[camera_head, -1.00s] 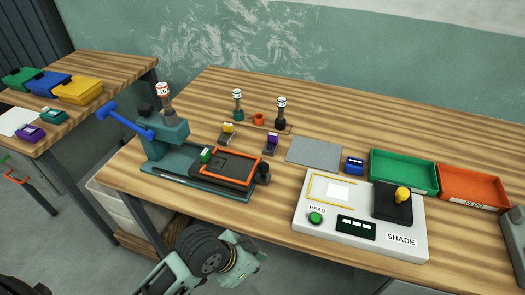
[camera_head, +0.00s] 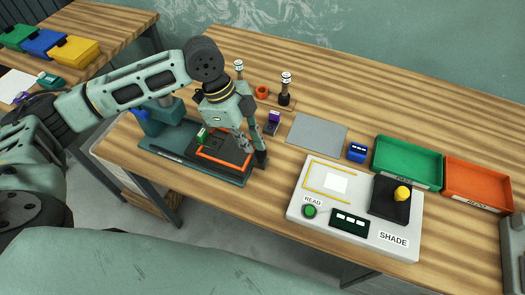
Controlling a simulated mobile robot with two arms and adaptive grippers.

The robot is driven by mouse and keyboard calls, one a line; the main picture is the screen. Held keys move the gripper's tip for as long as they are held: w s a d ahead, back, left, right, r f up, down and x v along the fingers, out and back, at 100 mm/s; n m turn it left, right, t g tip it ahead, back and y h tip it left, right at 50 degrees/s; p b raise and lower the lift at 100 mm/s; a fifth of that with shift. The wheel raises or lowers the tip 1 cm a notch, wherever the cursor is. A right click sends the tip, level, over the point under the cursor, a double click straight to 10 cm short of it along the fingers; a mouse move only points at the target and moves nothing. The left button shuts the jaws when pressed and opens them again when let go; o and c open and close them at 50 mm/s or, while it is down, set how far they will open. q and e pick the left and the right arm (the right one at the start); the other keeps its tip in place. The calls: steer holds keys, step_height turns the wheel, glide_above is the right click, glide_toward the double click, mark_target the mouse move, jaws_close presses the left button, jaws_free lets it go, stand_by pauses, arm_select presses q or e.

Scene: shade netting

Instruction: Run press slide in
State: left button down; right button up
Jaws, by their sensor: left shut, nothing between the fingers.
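The teal press (camera_head: 165,112) stands at the left of the table, its upper part and blue lever mostly hidden behind my left arm. Its slide, a dark plate with an orange frame (camera_head: 236,165), lies out to the right of the press head on the teal base (camera_head: 200,168). A green piece (camera_head: 202,135) sits at the slide's left end. A dark knob (camera_head: 262,159) is at the slide's right end. My left gripper (camera_head: 252,150) is shut and empty, pointing down right beside the knob; I cannot tell whether it touches. My right gripper is out of view.
A white SHADE reader (camera_head: 297,200) stands right of the press. Behind it are a grey mat (camera_head: 318,135), a blue block (camera_head: 357,152), a green tray (camera_head: 408,180) and an orange tray (camera_head: 478,205). Stamps (camera_head: 285,88) and a purple-topped piece (camera_head: 274,118) stand behind the slide.

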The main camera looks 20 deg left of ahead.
arm_select(q)
steer(key=p+x, duration=0.2)
steer(key=x, duration=0.6)
steer(key=shift+f, duration=0.4)
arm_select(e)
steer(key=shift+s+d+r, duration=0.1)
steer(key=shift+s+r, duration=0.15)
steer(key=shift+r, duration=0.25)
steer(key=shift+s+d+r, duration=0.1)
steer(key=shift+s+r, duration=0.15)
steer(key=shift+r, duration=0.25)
